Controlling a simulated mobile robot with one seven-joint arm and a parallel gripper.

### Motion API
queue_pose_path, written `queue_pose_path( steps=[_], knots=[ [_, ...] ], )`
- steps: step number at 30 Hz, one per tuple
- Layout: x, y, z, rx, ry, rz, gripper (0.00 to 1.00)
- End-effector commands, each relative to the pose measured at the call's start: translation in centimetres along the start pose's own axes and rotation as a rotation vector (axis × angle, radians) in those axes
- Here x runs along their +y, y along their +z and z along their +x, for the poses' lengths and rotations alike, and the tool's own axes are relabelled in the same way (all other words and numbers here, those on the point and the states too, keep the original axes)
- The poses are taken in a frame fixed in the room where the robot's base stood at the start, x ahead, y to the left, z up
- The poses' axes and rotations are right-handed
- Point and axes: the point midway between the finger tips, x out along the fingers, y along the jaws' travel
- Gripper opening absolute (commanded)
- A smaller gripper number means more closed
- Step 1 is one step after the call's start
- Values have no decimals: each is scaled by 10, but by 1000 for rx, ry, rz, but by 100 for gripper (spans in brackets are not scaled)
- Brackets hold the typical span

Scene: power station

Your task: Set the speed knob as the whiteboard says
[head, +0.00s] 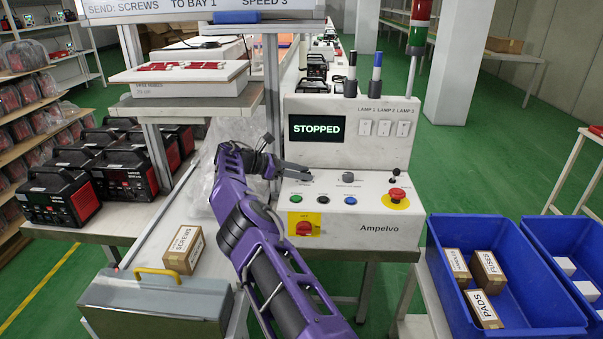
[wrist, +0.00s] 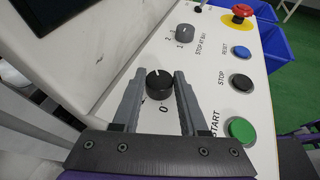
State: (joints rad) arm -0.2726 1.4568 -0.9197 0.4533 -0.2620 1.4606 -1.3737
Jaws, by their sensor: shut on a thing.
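The whiteboard (head: 205,9) at the top of the head view reads "SEND: SCREWS", "TO BAY 1", "SPEED 3". The black speed knob (wrist: 159,85) sits on the white control panel (head: 345,215). Its white pointer line faces the far side in the wrist view, slightly left. A "0" shows on the near side of the knob; its other numbers are hidden by my fingers. My gripper (wrist: 158,88) is shut on this knob, one finger on each side. In the head view my gripper (head: 296,176) is at the panel's left part. The panel's screen (head: 316,128) reads "STOPPED".
A grey "stop at bay" knob (wrist: 185,34) is beyond the fingers. Green start (wrist: 240,130), black stop (wrist: 240,82) and blue reset (wrist: 241,52) buttons lie to the right. A red emergency button (head: 397,194) stands on the panel. A screws box (head: 184,250) lies left of my arm.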

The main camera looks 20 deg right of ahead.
Motion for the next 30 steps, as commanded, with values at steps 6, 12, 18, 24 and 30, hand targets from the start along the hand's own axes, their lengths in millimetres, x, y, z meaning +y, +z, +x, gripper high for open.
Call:
queue_pose_path(
  steps=[6, 12, 18, 24, 30],
  knots=[
    [-1, -3, 3, 4, -5, -4, 0],
    [-1, -3, 2, 3, -5, -3, 66],
    [-1, -2, 1, 1, -3, -2, 73],
    [-1, 0, 0, 1, -2, -2, 73],
    [-2, 6, -4, 1, -4, -1, 73]
  ],
)
